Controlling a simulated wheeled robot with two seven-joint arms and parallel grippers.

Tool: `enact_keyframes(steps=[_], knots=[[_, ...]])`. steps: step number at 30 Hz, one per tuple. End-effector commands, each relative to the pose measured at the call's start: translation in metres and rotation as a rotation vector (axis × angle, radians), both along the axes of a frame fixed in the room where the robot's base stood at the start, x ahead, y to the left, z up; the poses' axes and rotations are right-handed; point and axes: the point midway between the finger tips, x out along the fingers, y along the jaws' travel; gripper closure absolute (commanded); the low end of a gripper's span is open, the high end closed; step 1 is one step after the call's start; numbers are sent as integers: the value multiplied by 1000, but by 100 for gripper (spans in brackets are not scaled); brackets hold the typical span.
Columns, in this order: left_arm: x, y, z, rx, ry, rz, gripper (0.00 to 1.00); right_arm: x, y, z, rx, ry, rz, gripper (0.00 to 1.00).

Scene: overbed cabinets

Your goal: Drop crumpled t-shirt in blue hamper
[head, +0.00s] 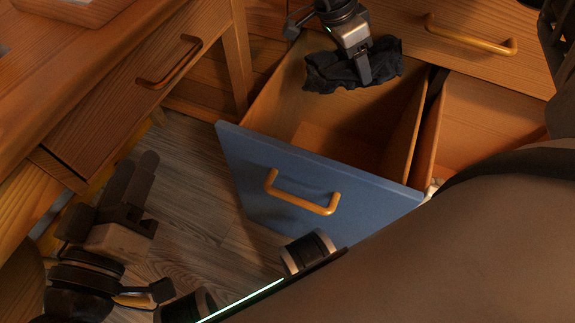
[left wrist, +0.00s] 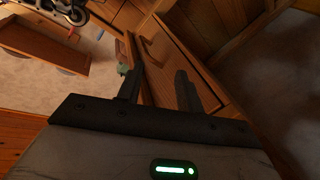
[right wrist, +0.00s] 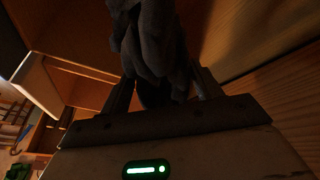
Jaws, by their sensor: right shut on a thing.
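The crumpled t-shirt (head: 325,74) is dark, nearly black cloth. My right gripper (head: 364,66) is shut on it and holds it over the back part of the open blue-fronted drawer, which looks like the blue hamper (head: 235,162). In the right wrist view the t-shirt (right wrist: 150,45) bunches between and beyond the fingers. The drawer's inside looks empty where it shows; its far end is partly hidden by the cloth. My left gripper (head: 138,187) is open and empty, over the floor left of the drawer. Its spread fingers (left wrist: 158,90) also show in the left wrist view.
A wooden desk with a closed drawer (head: 115,90) stands at the left. Another closed wooden drawer front (head: 480,40) is behind the open one at the upper right. The grey plank floor (head: 190,190) is clear between desk and hamper. My own body covers the lower right.

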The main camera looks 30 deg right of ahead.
Motion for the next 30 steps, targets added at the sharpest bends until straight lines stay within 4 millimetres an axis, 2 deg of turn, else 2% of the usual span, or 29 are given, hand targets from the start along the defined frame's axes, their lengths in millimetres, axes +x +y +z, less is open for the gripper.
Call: enact_keyframes(steps=[1,2,4,13,17,22,25,30], knots=[[0,0,0,0,0,0,64,0,0,1,0,-1,0,63],[0,0,0,0,0,0,64,0,0,1,0,-1,0,31],[0,0,0,1,-1,0,64,0,0,1,0,-1,0,11],[0,0,1,3,-1,1,64,0,0,1,0,0,1,11],[1,1,5,17,-6,4,64,3,4,12,1,-2,2,11],[3,3,7,72,-4,15,64,9,17,45,2,-3,3,11],[-1,5,-8,135,32,14,64,14,25,68,1,-3,2,11],[-1,9,-10,205,38,20,64,22,40,105,0,-2,2,11]])
